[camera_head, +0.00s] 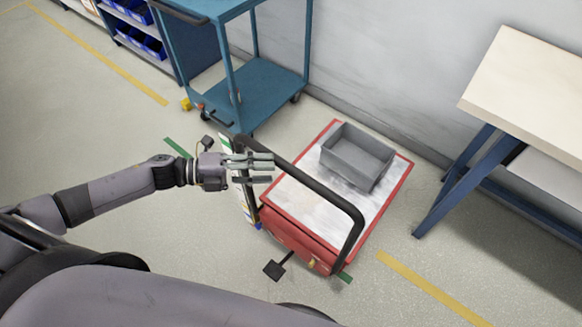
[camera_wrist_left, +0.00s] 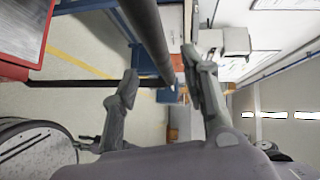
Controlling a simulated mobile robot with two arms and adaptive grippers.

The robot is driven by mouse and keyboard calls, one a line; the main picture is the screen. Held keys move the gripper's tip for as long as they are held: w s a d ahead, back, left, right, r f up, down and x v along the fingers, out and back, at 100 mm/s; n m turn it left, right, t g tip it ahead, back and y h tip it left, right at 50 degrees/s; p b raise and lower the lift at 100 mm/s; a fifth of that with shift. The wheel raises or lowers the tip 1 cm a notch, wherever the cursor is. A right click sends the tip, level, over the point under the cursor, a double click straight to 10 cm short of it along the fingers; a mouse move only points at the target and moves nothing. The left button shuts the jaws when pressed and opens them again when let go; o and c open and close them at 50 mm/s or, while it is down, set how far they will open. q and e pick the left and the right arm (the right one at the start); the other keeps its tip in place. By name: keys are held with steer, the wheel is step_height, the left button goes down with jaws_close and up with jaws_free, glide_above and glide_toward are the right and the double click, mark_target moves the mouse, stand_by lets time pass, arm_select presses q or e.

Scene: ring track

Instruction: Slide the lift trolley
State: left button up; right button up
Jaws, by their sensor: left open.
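The lift trolley (camera_head: 290,238) is red with a scuffed pale platform and stands on the floor at the middle right of the head view. Its black push handle (camera_head: 312,183) rises at the near side, with a black pedal (camera_head: 275,269) below. A grey open bin (camera_head: 357,160) rests on the platform and looks empty. My left gripper (camera_head: 263,172) is open at the handle's left end. In the left wrist view the dark handle bar (camera_wrist_left: 148,35) runs down between the spread fingers; I cannot tell whether they touch it. My right gripper is not in view.
A teal cart (camera_head: 262,88) stands just beyond the trolley at the upper left. A workbench (camera_head: 530,95) with blue legs is at the right. A grey wall (camera_head: 400,70) runs behind. Floor with yellow lines is open at the left and lower right.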

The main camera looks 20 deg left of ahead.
mark_target(284, 171)
arm_select(q)
steer(key=x, duration=0.7)
steer(key=shift+p, duration=0.4)
steer(key=shift+c, duration=0.5)
jaws_close()
